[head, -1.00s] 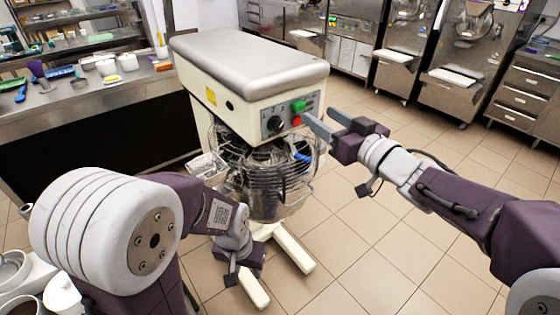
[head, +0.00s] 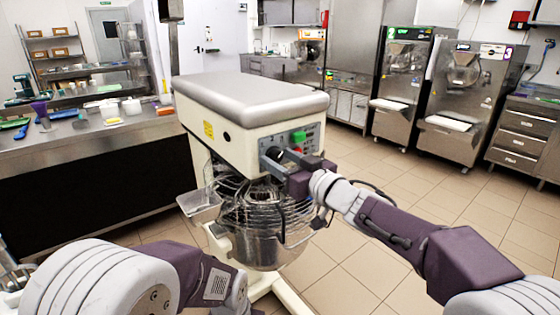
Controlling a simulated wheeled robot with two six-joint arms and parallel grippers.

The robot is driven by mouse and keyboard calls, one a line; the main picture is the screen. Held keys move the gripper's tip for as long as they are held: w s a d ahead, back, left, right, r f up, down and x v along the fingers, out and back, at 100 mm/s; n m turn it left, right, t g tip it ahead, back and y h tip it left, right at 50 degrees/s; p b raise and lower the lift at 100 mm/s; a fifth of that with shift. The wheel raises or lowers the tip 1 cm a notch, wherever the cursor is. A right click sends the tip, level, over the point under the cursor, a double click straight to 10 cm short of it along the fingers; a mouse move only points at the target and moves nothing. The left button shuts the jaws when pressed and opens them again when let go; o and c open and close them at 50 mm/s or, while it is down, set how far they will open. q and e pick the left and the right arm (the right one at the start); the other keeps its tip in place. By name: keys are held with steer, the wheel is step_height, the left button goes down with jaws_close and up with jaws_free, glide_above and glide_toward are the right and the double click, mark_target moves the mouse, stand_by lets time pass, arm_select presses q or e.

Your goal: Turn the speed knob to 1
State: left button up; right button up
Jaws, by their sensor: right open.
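The speed knob (head: 274,153) is a dark round dial on the front control panel of the cream mixer (head: 222,118). A green button (head: 298,137) and a red button sit to its right on the panel. My right gripper (head: 275,155) is open at the panel, with its two grey fingers apart on either side of the knob. Whether the fingers touch the knob I cannot tell, and the knob's pointer and number marks are too small to read. My left arm is low in front, and its gripper is cut off by the bottom edge.
The mixer's wire guard (head: 262,205) and metal bowl (head: 262,248) are just below the panel. A steel counter (head: 80,139) with tubs and utensils stands at the left. Batch freezers (head: 455,110) line the back right. The tiled floor between is clear.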

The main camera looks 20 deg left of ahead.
steer(key=shift+a, duration=0.1)
jaws_close()
steer(key=n, duration=0.4)
steer(key=shift+w, duration=0.1)
steer(key=n+b, duration=0.1)
steer(key=n, duration=0.3)
steer(key=shift+n, duration=0.3)
steer(key=n+b, duration=0.2)
steer(key=n, duration=0.3)
steer(key=shift+n+b, duration=0.55)
steer(key=shift+n, duration=1.55)
